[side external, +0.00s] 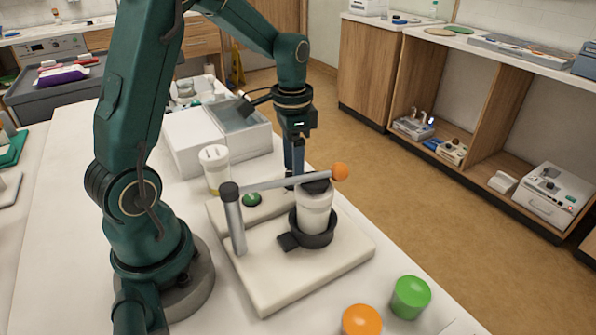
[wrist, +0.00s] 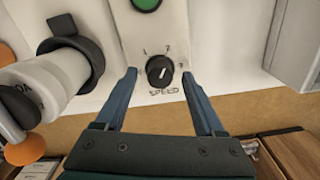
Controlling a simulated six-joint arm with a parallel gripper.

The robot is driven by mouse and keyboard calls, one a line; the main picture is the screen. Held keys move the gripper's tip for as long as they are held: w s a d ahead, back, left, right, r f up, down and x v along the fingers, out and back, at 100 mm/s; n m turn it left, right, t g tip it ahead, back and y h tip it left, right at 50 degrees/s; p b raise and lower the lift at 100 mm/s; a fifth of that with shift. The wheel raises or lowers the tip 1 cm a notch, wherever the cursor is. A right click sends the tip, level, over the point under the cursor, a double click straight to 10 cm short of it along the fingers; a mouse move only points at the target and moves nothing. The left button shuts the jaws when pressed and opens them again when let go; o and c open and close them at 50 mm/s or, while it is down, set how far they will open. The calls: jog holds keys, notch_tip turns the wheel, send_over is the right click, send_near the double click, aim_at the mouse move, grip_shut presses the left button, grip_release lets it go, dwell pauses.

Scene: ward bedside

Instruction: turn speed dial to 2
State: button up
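The black speed dial (wrist: 160,71) sits on a pale panel, above the word SPEED, with small numerals around its top. A short white mark shows on its face, but I cannot tell exactly which numeral it points at. My gripper (wrist: 159,76) is open, with one blue finger on each side of the dial and a gap to it on both sides. In the side view my gripper (side external: 294,180) is lowered behind the metal bar, and the dial is hidden there.
A grey bar with an orange knob (side external: 340,172) reaches over a white bottle (side external: 314,205) in a black ring, close to my gripper. A green button (side external: 251,199) sits on the panel. Orange (side external: 362,321) and green (side external: 410,297) cups stand in front.

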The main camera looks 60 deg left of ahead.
jog(key=shift+r, duration=2.55)
notch_tip(320, 180, down, 5)
jog(key=shift+s+r, duration=0.1)
jog(key=shift+f, duration=0.2)
jog(key=shift+n, duration=1)
